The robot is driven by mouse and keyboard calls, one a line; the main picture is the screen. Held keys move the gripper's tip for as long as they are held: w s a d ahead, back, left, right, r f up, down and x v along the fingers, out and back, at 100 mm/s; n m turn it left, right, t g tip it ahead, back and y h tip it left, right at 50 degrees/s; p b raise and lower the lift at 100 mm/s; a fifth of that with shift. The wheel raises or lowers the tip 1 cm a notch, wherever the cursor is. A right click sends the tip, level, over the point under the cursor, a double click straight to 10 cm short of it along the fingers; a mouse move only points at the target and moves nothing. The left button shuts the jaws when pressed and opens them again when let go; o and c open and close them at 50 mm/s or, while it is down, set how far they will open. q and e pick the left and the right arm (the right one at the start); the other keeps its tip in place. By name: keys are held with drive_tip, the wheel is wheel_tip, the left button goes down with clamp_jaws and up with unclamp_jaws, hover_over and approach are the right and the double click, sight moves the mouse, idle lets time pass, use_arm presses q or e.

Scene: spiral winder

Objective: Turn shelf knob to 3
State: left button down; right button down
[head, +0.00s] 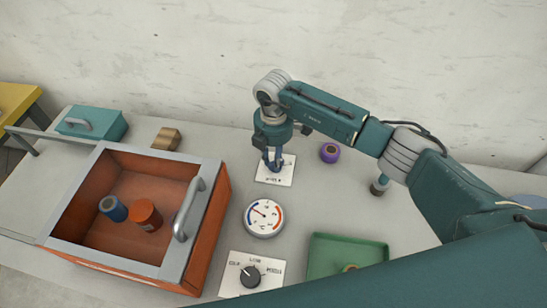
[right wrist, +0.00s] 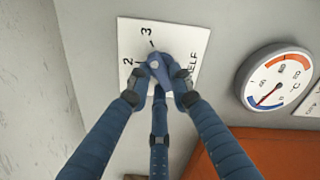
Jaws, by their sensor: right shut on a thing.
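The shelf knob (right wrist: 157,68) is small and shows in the right wrist view on a white label plate (right wrist: 130,38) that bears the digits 2 and 3 and part of the word "SHELF". My right gripper (right wrist: 160,82) is shut on the knob, with its blue fingers around it. In the head view my right gripper (head: 273,162) comes down from above onto the plate (head: 277,178) and hides the knob. The knob's pointer is mostly hidden by the fingers, so its exact setting is hard to tell. My left gripper is out of view.
A round temperature dial (head: 264,217) and another plate with a black knob (head: 250,276) lie nearer. An orange open drawer (head: 218,215) holding two spools is at left. A purple spool (head: 329,153) and green tray (head: 378,253) are at right.

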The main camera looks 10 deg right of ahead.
drive_tip(key=shift+w+r+m, duration=0.1)
drive_tip(key=shift+w+m, duration=0.05)
drive_tip(key=shift+m, duration=0.35)
drive_tip(key=c, duration=1.5)
unclamp_jaws()
drive_tip(key=shift+c, duration=0.2)
wheel_tip(320, 180, up, 12)
